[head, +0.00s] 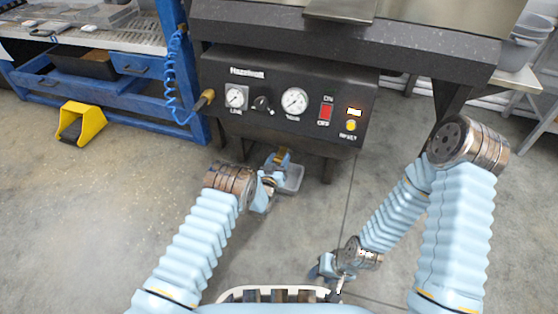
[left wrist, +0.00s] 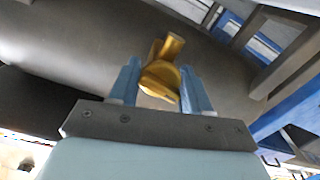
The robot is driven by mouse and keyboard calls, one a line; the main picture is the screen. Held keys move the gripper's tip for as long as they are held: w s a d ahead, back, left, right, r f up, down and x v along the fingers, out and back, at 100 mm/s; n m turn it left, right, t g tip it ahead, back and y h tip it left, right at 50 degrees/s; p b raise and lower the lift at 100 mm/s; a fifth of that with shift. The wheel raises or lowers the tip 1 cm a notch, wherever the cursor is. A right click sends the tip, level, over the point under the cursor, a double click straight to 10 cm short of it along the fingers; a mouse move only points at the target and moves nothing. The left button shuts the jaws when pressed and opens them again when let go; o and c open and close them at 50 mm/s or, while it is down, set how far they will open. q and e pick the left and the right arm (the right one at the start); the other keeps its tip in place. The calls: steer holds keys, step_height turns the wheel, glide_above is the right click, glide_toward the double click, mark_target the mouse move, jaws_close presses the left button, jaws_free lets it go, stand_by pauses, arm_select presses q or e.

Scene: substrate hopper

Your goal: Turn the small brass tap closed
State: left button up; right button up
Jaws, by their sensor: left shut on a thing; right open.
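The small brass tap (head: 282,154) hangs under the black control panel in the head view. It also shows in the left wrist view (left wrist: 160,76), between the two blue fingers. My left gripper (head: 274,168) is at the tap from below, and in the left wrist view my left gripper (left wrist: 160,88) is shut on it. How far the tap is turned I cannot tell. My right gripper (head: 328,270) is open and empty, low over the floor at the bottom centre, well away from the tap.
The black panel (head: 290,130) above the tap carries two gauges, a black knob, a red switch and a yellow button. A clear tray (head: 291,180) is below the tap. A blue coiled hose (head: 172,80) hangs at the left. A yellow pedal (head: 84,121) stands on the floor.

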arm_select(q)
steer(key=shift+m, duration=2.2)
steer(key=o, duration=1)
steer(key=shift+s, duration=0.1)
steer(key=shift+p+v, duration=1.65)
steer(key=shift+v, duration=5.2)
